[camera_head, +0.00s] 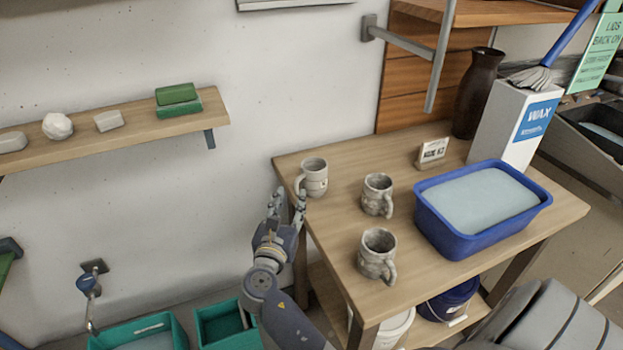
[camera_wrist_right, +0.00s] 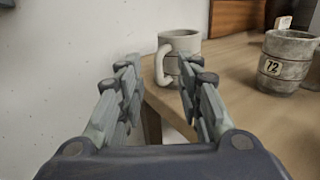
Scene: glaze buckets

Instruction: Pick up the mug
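Three mugs stand upright on the wooden table (camera_head: 335,215). A pale mug (camera_head: 314,178) is near the back left corner, its handle toward the left. A greyer mug (camera_head: 377,195) stands right of it, and another grey mug (camera_head: 377,255) stands nearer the front. My right gripper (camera_head: 288,202) is open and empty, just off the table's left edge, beside the pale mug. In the right wrist view the pale mug (camera_wrist_right: 184,44) is beyond the fingertips (camera_wrist_right: 159,66), its handle facing the gap. A grey mug marked 72 (camera_wrist_right: 287,62) is at right. My left gripper is not in view.
A blue tub (camera_head: 430,222) of pale liquid fills the table's right part. A small sign (camera_head: 432,153), a dark vase (camera_head: 477,95) and a WAX box (camera_head: 510,122) stand at the back. A wall shelf (camera_head: 130,130) is at left; teal bins (camera_head: 225,328) are below.

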